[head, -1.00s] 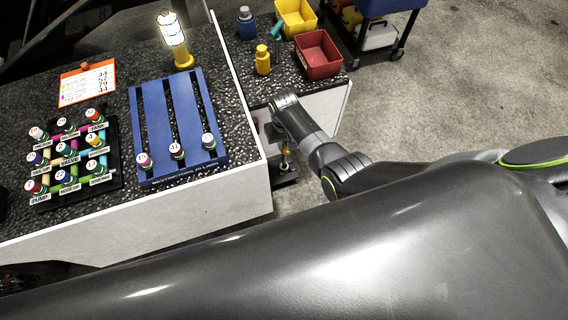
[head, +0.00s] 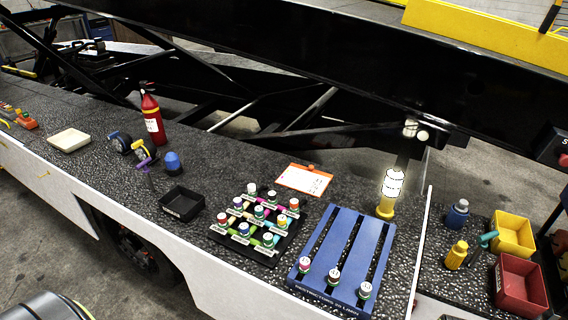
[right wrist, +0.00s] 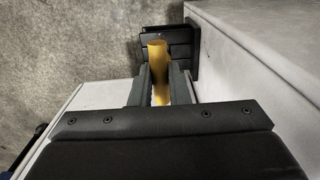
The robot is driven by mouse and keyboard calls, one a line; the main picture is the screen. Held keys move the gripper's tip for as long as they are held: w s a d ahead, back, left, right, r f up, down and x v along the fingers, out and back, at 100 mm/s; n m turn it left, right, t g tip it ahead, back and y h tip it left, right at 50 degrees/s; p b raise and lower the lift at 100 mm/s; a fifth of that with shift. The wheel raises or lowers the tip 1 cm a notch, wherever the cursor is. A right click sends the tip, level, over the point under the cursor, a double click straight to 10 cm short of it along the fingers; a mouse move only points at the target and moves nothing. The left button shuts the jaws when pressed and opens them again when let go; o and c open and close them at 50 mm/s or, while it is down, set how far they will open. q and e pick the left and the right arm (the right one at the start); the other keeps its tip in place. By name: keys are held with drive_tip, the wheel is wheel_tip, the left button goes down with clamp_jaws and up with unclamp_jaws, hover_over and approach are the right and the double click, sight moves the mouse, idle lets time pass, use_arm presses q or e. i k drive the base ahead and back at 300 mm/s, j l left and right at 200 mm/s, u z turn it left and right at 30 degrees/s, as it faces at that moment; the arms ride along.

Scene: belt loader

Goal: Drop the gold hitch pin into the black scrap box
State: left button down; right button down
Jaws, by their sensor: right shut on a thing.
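My right gripper (right wrist: 160,84) is shut on the gold hitch pin (right wrist: 155,58), a gold-yellow rod between its fingers in the right wrist view. The pin's far end points toward a black slatted object (right wrist: 184,46) beside a pale wall; I cannot tell what that object is. In the head view a small open black box (head: 181,204) with a pale label stands on the speckled deck, left of the rack of small bottles. It looks empty, and its label is too small to read. Neither gripper shows in the head view.
Around the black box are a blue cone-like piece (head: 173,163), a red extinguisher (head: 152,118) and a bottle rack (head: 258,222). A blue slatted pallet (head: 343,258) and a lit lamp (head: 388,193) stand further right. Red (head: 521,284) and yellow (head: 512,233) bins are at far right.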

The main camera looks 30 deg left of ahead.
sight(188, 207)
drive_tip(key=k+u, duration=0.3)
drive_tip(key=k+j+u, duration=0.1)
drive_tip(key=u, duration=1.15)
drive_tip(key=i+j+z, duration=0.1)
drive_tip(key=j, duration=0.2)
drive_tip(key=i+j+z, duration=0.1)
drive_tip(key=j, duration=0.2)
drive_tip(key=i+j+z, duration=0.1)
drive_tip(key=i+j, duration=0.1)
drive_tip(key=j, duration=0.1)
